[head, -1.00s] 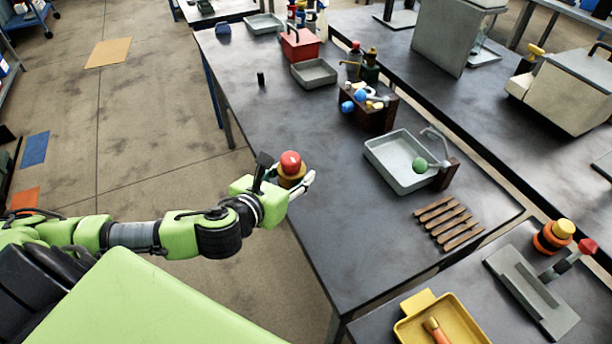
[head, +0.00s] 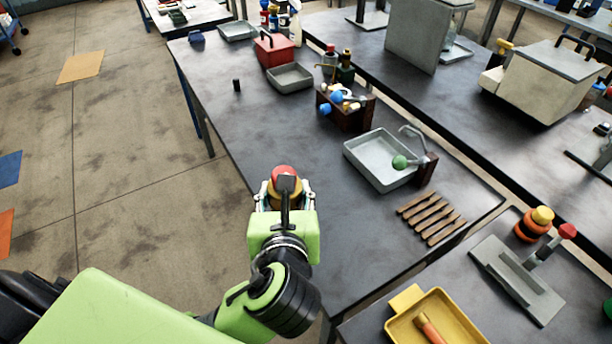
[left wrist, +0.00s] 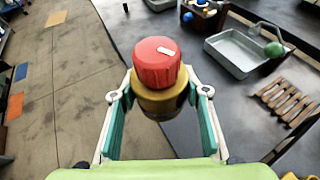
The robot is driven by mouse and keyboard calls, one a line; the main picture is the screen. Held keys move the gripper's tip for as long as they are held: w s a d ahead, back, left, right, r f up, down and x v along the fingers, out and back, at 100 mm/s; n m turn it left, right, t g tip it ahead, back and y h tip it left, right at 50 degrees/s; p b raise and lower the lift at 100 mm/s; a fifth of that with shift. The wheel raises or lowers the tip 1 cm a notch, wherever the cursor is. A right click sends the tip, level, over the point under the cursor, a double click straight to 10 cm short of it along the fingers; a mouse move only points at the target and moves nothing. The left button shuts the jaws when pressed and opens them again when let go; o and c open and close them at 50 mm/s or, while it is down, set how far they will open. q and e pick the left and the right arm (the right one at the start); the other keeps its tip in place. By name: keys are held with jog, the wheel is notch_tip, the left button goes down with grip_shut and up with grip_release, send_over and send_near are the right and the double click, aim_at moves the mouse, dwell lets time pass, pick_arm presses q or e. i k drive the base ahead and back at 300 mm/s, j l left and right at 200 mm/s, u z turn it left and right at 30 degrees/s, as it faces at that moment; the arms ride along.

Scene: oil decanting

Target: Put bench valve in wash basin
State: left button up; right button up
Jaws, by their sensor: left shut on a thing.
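The bench valve (left wrist: 158,65) has a red knob on a brass-yellow body; it also shows in the head view (head: 286,174). My left gripper (left wrist: 158,100) is shut on its yellow body and holds it near the table's left edge. The gripper also shows in the head view (head: 284,195), where it partly hides the valve. The wash basin (head: 355,161) is a grey rectangular tub on the dark table, to the right of and beyond the gripper. It also shows in the left wrist view (left wrist: 212,46). A tap with a green ball (head: 400,162) stands at its right side. My right gripper is out of view.
A slatted wooden rack (head: 430,218) lies in front of the basin. A wooden holder with coloured knobs (head: 345,110) stands behind it. A grey tray (head: 290,78) and red box (head: 277,50) are farther back. The table (head: 270,130) is clear between gripper and basin.

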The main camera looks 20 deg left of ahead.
aim_at(381, 163)
jog(key=k+l+z, duration=0.1)
jog(key=k+z, duration=0.2)
jog(key=k, duration=0.35)
jog(key=i+j+z, duration=0.1)
jog(key=z, duration=0.4)
jog(key=j+z, duration=0.2)
jog(key=z, duration=0.25)
jog(key=j+z, duration=0.2)
jog(key=z, duration=0.3)
jog(key=j, duration=1.15)
jog(key=i+j, duration=0.1)
jog(key=j, duration=1)
